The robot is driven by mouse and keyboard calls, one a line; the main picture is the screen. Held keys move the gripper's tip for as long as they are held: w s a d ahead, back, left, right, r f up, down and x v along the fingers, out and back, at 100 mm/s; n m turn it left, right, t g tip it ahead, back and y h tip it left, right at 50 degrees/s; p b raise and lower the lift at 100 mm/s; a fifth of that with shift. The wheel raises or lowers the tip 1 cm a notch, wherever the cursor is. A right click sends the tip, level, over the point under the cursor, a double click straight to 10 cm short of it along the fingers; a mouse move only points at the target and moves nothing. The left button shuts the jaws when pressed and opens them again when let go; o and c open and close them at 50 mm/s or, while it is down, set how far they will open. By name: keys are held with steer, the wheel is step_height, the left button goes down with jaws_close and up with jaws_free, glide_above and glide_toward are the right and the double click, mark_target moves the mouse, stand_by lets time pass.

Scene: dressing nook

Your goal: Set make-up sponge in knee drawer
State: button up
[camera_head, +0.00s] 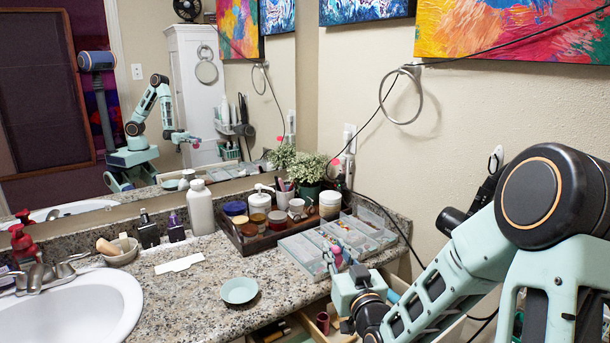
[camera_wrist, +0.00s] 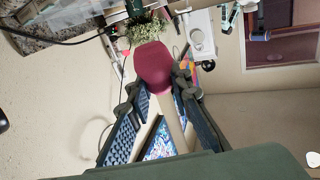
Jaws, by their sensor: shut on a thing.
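The make-up sponge (camera_wrist: 153,66) is deep pink and rounded. It sits between the two dark fingertips of my gripper (camera_wrist: 159,93) in the wrist view, with most of its body standing out past them. In the head view my gripper (camera_head: 334,264) is near the counter's front right, with the pink sponge (camera_head: 336,250) at its tip, small and partly hidden. A pulled-out wooden drawer (camera_head: 311,322) shows below the counter edge, beneath my gripper; I cannot tell for sure that it is the knee drawer. My arm hides part of it.
A clear compartment tray (camera_head: 303,250) lies on the counter just left of my gripper. Behind it stands a dark wooden tray (camera_head: 247,245) of jars. A teal dish (camera_head: 239,290), a sink (camera_head: 78,308) and bottles are farther left. The counter around the dish is clear.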

steer(key=d+m+h, duration=0.2)
steer(key=d+h, duration=0.2)
steer(key=d, duration=0.2)
step_height(320, 180, up, 23)
steer(key=p, duration=2.3)
steer(key=shift+s+d, duration=0.2)
steer(key=shift+d, duration=0.05)
steer(key=s+a+f+n+g+y+b, duration=0.2)
steer(key=a+f+n+y+b, duration=0.2)
steer(key=a+f+b, duration=0.5)
steer(key=s+a+f+n+g+y+b, duration=0.1)
steer(key=a+f+n+y+b, duration=0.3)
steer(key=a+f+y+b, duration=0.4)
steer(key=shift+s+a+f+n+g+b, duration=0.35)
steer(key=shift+a+f+g+b, duration=0.75)
steer(key=shift+f+b, duration=2.1)
steer(key=shift+a+f, duration=0.15)
steer(key=shift+f, duration=0.05)
